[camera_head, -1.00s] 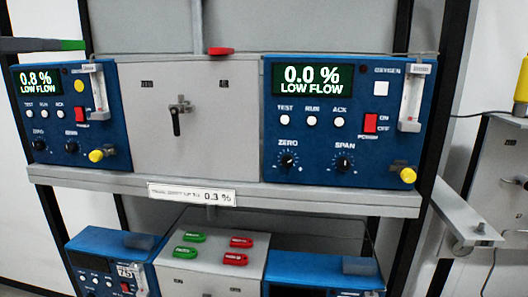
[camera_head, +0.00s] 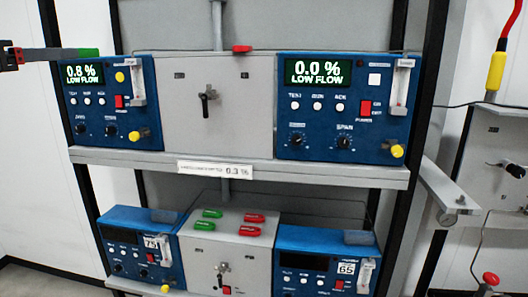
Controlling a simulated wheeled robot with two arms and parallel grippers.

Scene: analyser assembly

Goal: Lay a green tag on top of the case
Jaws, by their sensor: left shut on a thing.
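My left gripper (camera_head: 76,54) comes in from the upper left, shut on a green tag (camera_head: 89,52). The tag is at the top edge of the left blue case (camera_head: 112,105), whose screen reads 0.8 % LOW FLOW. I cannot tell whether it touches the top. The right blue case (camera_head: 341,110) reads 0.0 % LOW FLOW. A red tag (camera_head: 242,48) lies on top of the grey case (camera_head: 235,115) between them. Two loose green tags, one of them here (camera_head: 211,213), lie on the lower grey box (camera_head: 222,243). My right gripper is out of view.
The upper shelf (camera_head: 310,176) carries the cases and a label reading 0.3 %. Two red tags (camera_head: 252,230) lie beside the green ones below. Lower blue cases (camera_head: 138,228) (camera_head: 322,240) flank the grey box. Black rack posts (camera_head: 428,90) and a grey bracket (camera_head: 449,188) stand at right.

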